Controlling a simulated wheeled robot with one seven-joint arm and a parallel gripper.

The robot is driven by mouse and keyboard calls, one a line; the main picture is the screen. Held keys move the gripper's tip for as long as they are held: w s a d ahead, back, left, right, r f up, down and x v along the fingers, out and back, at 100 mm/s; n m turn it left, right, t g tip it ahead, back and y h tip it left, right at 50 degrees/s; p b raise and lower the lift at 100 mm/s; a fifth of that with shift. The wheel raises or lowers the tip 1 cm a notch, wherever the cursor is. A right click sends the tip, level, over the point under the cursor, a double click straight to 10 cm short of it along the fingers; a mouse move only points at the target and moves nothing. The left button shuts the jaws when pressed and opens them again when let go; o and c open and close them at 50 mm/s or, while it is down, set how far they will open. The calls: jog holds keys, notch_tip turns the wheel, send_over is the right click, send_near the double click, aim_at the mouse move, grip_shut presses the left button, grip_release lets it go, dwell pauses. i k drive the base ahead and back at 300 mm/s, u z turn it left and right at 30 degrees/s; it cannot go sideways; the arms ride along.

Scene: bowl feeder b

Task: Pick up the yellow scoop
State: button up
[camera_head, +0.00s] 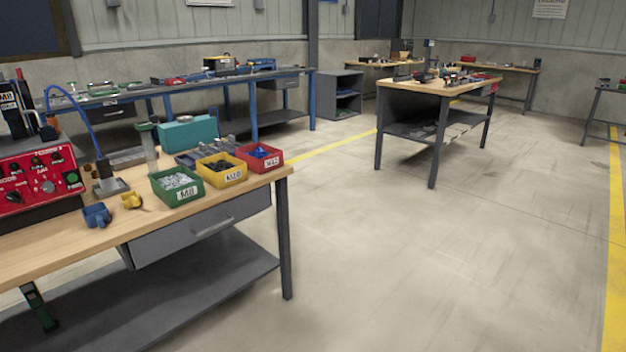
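The yellow scoop (132,201) lies on the wooden top of the near workbench (60,243), close to its front edge. A blue scoop-like piece (97,214) lies just left of it, and the green bin (177,186) marked M8 stands to its right. The yellow scoop is small in this view and its fine shape is hard to make out. My gripper is not in view.
A yellow bin (222,170) and a red bin (260,157) stand right of the green one. A red control box (38,185) stands at left. The bench has a grey drawer (200,228) and lower shelf. Open floor (430,260) lies to the right.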

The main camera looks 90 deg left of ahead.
aim_at(133, 201)
jog(key=u, duration=3.5)
jog(key=k, duration=0.1)
jog(key=u, duration=0.65)
